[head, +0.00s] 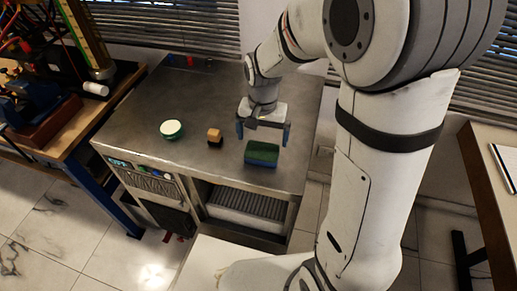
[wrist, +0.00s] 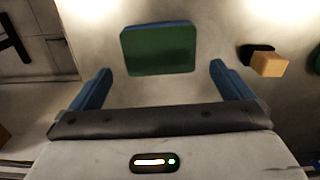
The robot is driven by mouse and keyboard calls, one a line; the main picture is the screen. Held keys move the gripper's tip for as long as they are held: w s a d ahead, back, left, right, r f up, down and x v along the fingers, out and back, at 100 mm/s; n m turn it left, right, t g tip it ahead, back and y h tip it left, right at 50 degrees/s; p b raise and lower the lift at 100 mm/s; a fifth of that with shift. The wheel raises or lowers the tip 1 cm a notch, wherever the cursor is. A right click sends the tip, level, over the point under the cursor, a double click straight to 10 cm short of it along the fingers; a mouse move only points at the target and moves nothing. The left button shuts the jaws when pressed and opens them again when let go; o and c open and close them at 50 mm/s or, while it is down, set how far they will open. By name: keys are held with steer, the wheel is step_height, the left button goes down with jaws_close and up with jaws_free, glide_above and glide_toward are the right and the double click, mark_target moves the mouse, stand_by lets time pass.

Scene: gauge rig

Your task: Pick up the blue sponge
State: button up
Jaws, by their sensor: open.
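The blue sponge (head: 261,158) has a dark green top face and a blue lower side. It lies flat on the metal bench top near its front right corner. In the wrist view the sponge (wrist: 158,50) sits ahead of my gripper, roughly centred between the fingers, green face toward the camera. My gripper (head: 263,131) is above the bench just behind the sponge, with its blue fingers spread wide. In the wrist view my gripper (wrist: 155,86) is open and empty, and its fingers do not touch the sponge.
A wooden block with a dark base (head: 214,136) stands left of the sponge. A round green item with a white top (head: 171,129) is farther left. The metal bench (head: 130,115) is otherwise mostly clear. A cluttered wooden table (head: 70,130) stands at left.

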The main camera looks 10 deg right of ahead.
mark_target(262, 149)
step_height(262, 149, down, 5)
steer(key=shift+s+a+f, duration=0.1)
steer(key=shift+f, duration=0.1)
steer(key=shift+c, duration=0.2)
steer(key=c, duration=0.8)
